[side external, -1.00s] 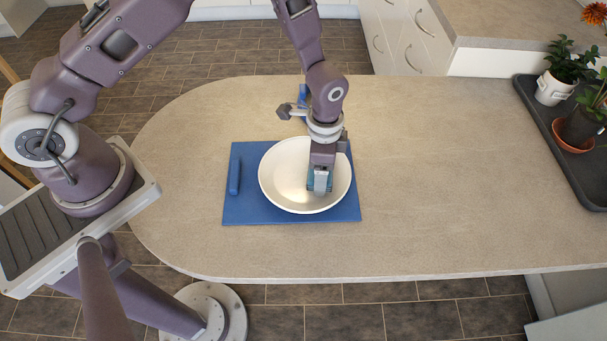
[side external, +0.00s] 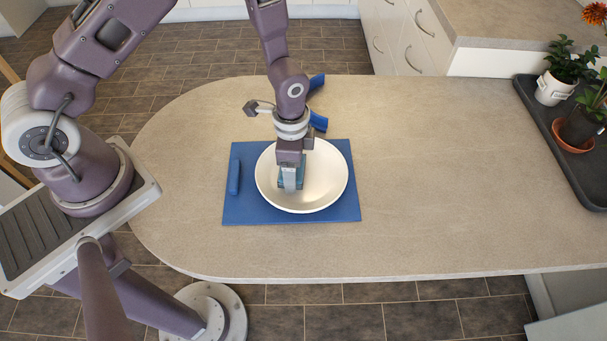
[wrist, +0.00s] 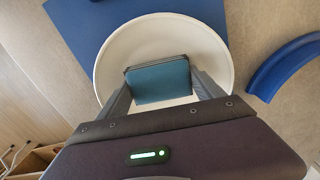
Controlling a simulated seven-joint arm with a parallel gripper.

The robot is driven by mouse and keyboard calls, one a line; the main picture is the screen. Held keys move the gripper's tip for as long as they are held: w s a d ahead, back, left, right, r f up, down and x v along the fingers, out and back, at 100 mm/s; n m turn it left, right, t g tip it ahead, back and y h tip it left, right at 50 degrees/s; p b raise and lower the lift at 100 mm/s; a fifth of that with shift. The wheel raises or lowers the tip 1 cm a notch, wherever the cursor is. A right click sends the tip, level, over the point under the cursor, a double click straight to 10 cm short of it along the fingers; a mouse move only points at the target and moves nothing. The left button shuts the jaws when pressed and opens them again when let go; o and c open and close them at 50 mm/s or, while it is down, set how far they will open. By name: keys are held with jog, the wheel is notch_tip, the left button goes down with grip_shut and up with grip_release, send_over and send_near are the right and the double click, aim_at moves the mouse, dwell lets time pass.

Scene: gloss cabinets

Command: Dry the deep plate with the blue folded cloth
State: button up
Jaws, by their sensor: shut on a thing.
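The white deep plate (side external: 325,181) lies on a blue mat on the counter; it also shows in the wrist view (wrist: 205,40). My gripper (side external: 290,186) points down into the plate, left of its middle in the side view. It is shut on the blue folded cloth (side external: 282,171), which shows between the two fingers in the wrist view (wrist: 158,82). The cloth is inside the plate's rim. Whether its lower edge touches the plate's surface is hard to tell.
The blue mat (side external: 345,208) carries a blue bar (side external: 234,176) at its left. A curved blue object (side external: 318,121) lies behind the mat, partly hidden by my arm. A dark tray (side external: 567,165) with potted plants stands far right. The counter (side external: 440,180) between is clear.

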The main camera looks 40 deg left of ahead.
jog(key=shift+w+d+r, duration=0.2)
jog(key=shift+w+d, duration=0.2)
jog(key=shift+d, duration=0.05)
jog(key=shift+w+d+r, duration=0.2)
jog(key=shift+w+d, duration=0.2)
jog(key=shift+d, duration=0.05)
notch_tip(320, 180, up, 8)
jog(key=shift+r, duration=0.1)
